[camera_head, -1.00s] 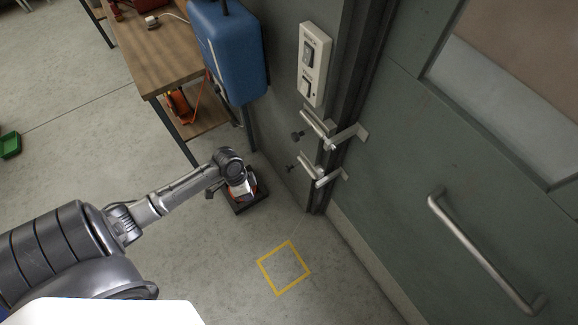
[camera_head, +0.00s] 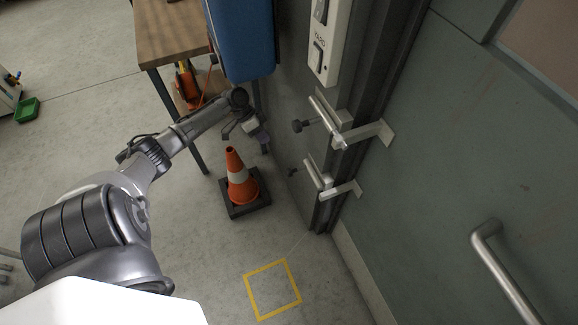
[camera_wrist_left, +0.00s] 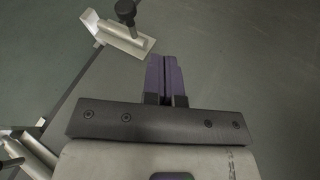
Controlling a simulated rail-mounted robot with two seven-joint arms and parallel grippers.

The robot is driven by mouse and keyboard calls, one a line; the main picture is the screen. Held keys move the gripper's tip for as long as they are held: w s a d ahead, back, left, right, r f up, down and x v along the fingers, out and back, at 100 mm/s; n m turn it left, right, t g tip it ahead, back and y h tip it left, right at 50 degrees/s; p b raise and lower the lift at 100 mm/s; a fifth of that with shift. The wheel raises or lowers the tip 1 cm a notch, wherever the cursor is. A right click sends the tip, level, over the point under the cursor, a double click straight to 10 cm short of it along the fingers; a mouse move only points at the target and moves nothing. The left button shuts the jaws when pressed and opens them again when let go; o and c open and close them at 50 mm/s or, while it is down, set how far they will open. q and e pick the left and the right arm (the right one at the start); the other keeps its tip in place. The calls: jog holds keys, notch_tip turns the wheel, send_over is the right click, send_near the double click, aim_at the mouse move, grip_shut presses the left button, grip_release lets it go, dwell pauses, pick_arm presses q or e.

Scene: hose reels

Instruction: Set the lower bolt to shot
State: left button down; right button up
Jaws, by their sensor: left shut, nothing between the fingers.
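The lower bolt (camera_head: 318,176) is a pale metal bar on the wall beside the door, with a small dark knob to its left. Its bracket (camera_head: 346,189) is on the door side; I cannot tell whether the bar's end sits in it. The upper bolt (camera_head: 328,122) is above it and has a larger dark knob. My left gripper (camera_head: 264,145) is left of both bolts, apart from them. In the left wrist view its purple fingers (camera_wrist_left: 165,77) are shut and empty. A bolt with a dark knob (camera_wrist_left: 125,12) lies ahead of them to the left. My right gripper is out of view.
An orange and white cone (camera_head: 238,177) stands on the floor below my left gripper. A blue box (camera_head: 240,40) hangs beside a wooden table (camera_head: 170,35). A white switch panel (camera_head: 328,45) is above the bolts. The door handle (camera_head: 505,270) is at right.

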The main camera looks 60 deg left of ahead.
aim_at(298, 170)
pick_arm(q)
jog(key=shift+w+a, duration=0.35)
jog(key=shift+a, duration=0.05)
jog(key=shift+f, duration=0.1)
jog(key=w+d+f+b, duration=0.2)
jog(key=d+f+b, duration=0.2)
jog(key=d+f, duration=0.4)
jog(key=shift+w+d, duration=0.2)
jog(key=shift+d, duration=0.4)
